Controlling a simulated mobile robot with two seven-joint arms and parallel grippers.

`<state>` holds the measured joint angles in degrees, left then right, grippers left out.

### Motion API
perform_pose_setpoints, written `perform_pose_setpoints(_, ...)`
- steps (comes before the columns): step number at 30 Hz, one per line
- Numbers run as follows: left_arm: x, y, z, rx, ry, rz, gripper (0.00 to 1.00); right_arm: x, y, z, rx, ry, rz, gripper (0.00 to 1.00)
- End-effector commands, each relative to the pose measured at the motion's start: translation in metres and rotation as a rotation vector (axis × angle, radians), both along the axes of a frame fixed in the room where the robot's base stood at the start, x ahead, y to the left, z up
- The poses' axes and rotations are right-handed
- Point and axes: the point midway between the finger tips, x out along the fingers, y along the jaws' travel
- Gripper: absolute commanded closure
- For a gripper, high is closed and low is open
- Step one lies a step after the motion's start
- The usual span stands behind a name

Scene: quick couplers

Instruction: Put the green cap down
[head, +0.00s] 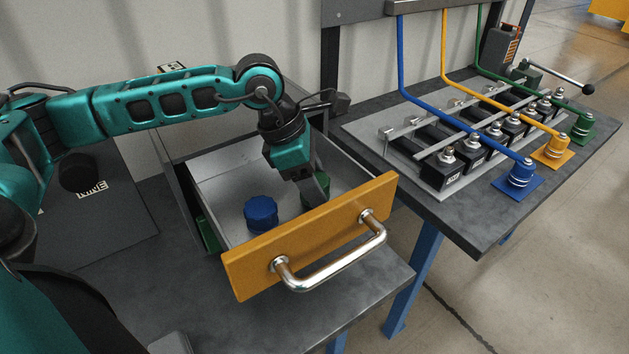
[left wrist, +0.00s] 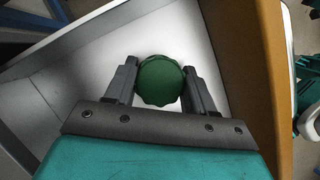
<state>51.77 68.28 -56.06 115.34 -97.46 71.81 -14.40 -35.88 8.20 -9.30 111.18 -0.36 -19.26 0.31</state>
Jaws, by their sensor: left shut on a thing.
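The green cap (left wrist: 160,80) is round with a scalloped edge. In the left wrist view it sits between the two fingers of my left gripper (head: 316,192), which is shut on it. In the head view my left gripper reaches down into the open drawer, and its fingers hide part of the cap. The drawer (head: 222,180) has a pale grey inside and an orange front. I cannot tell whether the cap touches the drawer floor. A blue cap (head: 261,212) stands in the drawer, left of the gripper. My right gripper is not in view.
The orange drawer front (head: 310,240) with its metal handle (head: 335,262) rises close beside my gripper. On the bench at right is a coupler rack with blue (head: 518,174), yellow (head: 552,150) and green (head: 582,126) couplers. Bare drawer floor lies around the blue cap.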

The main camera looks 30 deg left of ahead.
Motion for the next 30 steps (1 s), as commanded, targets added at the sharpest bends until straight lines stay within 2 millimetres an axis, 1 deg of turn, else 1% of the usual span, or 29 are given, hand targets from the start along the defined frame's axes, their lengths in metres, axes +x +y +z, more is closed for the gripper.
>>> perform_pose_setpoints(2,-0.0002,-0.0002,-0.0038,0.0,0.0,-0.001,0.82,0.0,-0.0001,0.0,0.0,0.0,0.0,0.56)
perform_pose_setpoints(8,0.0,-0.0003,-0.0035,-0.001,-0.001,-0.001,0.82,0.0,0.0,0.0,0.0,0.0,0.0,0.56)
perform_pose_setpoints(13,0.0,-0.0004,-0.0085,-0.001,-0.001,-0.001,0.82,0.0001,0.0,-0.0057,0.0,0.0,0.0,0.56)
perform_pose_setpoints(14,0.0001,-0.0003,-0.0066,-0.001,-0.001,-0.001,0.43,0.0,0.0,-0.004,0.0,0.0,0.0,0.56)
perform_pose_setpoints(15,0.0,-0.0004,-0.0063,-0.001,-0.001,-0.001,0.39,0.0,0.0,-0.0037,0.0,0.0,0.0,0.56)
perform_pose_setpoints(21,0.0,-0.0004,-0.0063,0.0,0.0,-0.001,0.2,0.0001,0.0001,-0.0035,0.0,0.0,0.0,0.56)
perform_pose_setpoints(27,0.0,-0.0003,-0.0061,0.0,0.0,-0.001,0.2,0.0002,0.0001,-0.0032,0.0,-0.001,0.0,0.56)
perform_pose_setpoints(30,0.0,-0.0003,-0.0029,0.0,0.0,-0.001,0.2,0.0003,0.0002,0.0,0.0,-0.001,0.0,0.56)
